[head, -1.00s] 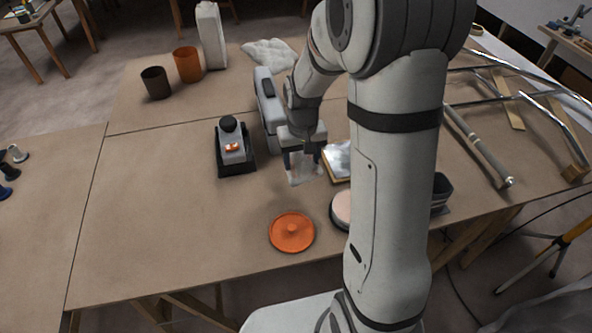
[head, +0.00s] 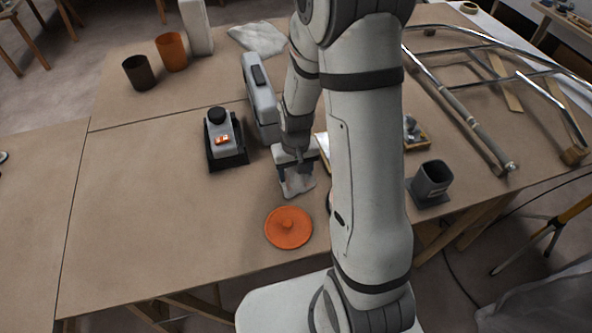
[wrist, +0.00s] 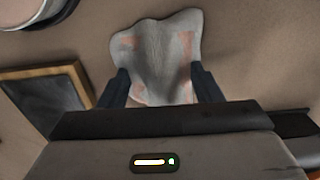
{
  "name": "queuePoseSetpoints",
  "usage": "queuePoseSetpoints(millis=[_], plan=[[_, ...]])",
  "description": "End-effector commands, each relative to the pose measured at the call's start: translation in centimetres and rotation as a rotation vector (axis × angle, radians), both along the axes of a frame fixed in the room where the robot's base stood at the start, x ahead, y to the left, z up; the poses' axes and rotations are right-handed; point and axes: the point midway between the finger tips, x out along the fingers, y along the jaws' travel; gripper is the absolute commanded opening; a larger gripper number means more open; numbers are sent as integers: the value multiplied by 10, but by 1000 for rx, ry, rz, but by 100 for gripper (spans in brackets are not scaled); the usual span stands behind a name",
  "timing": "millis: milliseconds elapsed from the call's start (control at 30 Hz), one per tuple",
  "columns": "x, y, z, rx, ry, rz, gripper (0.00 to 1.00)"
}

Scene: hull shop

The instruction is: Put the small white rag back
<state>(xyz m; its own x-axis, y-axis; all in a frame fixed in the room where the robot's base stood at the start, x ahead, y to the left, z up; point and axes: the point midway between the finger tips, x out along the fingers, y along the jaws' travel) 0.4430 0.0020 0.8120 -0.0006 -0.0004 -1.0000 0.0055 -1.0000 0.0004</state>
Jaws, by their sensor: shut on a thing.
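The small white rag (head: 299,186) is pale with faint orange-pink stains. My gripper (head: 294,172) is shut on it, low over the table behind the orange lid. In the wrist view the rag (wrist: 162,45) is pinched between the two dark fingers of my gripper (wrist: 160,88) and spreads out beyond their tips. I cannot tell whether its lower edge touches the table. A larger white cloth (head: 257,40) lies at the back of the table.
An orange lid (head: 288,229) lies just in front of the rag. A black-based tool (head: 225,140) and a grey case (head: 260,95) stand to the left. A grey square cup (head: 431,180) stands right of my arm. A wood-framed dark tray (wrist: 45,95) shows beside my gripper. The left table is clear.

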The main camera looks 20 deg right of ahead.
Motion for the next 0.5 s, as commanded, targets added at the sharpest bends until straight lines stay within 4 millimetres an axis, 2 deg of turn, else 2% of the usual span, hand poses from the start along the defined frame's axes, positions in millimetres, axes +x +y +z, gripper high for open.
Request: queuePoseSetpoints(millis=[400, 433, 500], plan=[[0, -1, -7, 0, -1, -2, 37], [0, -1, -7, 0, -1, -2, 59], [0, -1, -6, 0, 0, -2, 65]])
